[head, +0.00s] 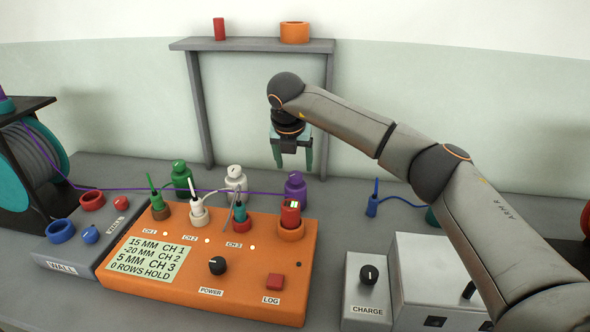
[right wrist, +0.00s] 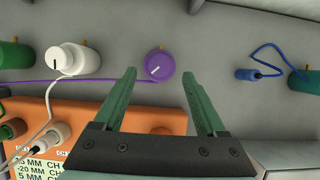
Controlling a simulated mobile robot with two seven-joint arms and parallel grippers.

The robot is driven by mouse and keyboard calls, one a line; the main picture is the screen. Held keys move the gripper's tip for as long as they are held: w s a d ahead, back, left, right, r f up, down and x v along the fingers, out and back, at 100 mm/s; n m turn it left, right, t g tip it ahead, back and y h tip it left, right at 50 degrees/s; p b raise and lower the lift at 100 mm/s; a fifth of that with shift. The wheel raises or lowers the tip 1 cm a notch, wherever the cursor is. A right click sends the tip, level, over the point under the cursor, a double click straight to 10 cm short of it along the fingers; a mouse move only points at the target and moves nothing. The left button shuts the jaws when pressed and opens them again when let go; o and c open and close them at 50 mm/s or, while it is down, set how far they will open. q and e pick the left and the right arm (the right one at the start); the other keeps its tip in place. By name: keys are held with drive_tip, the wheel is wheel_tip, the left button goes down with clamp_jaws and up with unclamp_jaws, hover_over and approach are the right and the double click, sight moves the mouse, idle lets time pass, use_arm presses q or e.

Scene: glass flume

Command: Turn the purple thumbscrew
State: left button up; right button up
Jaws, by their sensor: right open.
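The purple thumbscrew (head: 295,186) stands upright on the grey bench, behind the right part of the orange box. In the right wrist view the purple thumbscrew (right wrist: 160,66) shows its round top with a white pointer line, just beyond and between my fingertips. My right gripper (head: 294,164) hangs above it, fingers pointing down, and does not touch it. In the right wrist view the right gripper (right wrist: 160,74) has its two green fingers wide apart with nothing between them. My left gripper is not in view.
A white thumbscrew (head: 235,178) and a green one (head: 182,178) stand to the left. The orange box (head: 209,262) with plugs and a red part is in front. A grey frame (head: 199,105) rises behind. A thin purple line (head: 120,190) runs across to the purple thumbscrew.

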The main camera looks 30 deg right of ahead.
drive_tip(key=v, duration=0.8)
drive_tip(key=shift+r, duration=0.25)
drive_tip(key=shift+s, duration=0.1)
